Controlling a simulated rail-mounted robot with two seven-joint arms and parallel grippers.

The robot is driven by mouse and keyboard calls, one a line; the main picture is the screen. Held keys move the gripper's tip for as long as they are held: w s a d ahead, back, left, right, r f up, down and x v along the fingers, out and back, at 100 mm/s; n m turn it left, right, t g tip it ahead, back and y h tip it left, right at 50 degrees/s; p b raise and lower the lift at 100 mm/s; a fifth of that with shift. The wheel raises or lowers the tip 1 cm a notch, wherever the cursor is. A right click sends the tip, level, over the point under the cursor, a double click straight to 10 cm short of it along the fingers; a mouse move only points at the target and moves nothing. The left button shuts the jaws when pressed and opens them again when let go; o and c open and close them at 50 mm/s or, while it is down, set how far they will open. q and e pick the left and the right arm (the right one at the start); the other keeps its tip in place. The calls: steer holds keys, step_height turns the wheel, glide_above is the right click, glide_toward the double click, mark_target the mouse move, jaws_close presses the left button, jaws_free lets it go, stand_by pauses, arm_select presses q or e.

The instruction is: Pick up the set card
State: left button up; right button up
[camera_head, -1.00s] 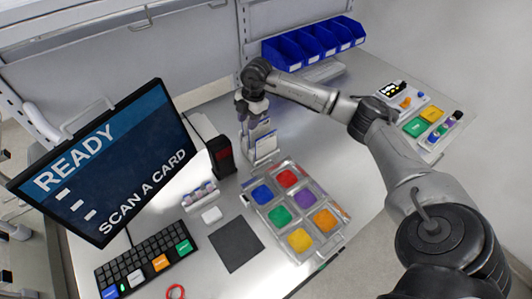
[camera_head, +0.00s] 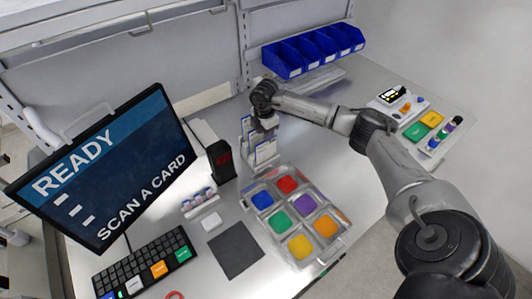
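Several white and blue cards (camera_head: 265,151) stand upright in a small rack on the metal table, near the middle of the head view. Which of them is the set card is too small to read. My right gripper (camera_head: 268,125) points down just above the right part of the rack, close to the card tops. Its fingertips are too small and dark to show whether they are open or touch a card. My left gripper is out of view.
A black card reader (camera_head: 221,161) stands just left of the rack. A monitor (camera_head: 105,170) reads "READY, SCAN A CARD". A tray of colored compartments (camera_head: 340,240) lies in front, blue bins (camera_head: 312,50) behind.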

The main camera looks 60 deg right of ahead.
glide_above(265, 151)
steer(key=shift+w+d+f+p, duration=0.1)
steer(key=shift+f+p, duration=0.1)
steer(key=shift+f, duration=1.05)
steer(key=shift+d+f+p, duration=0.1)
steer(key=shift+f+p, duration=0.05)
steer(key=shift+f, duration=1.1)
steer(key=shift+c, duration=0.4)
jaws_close()
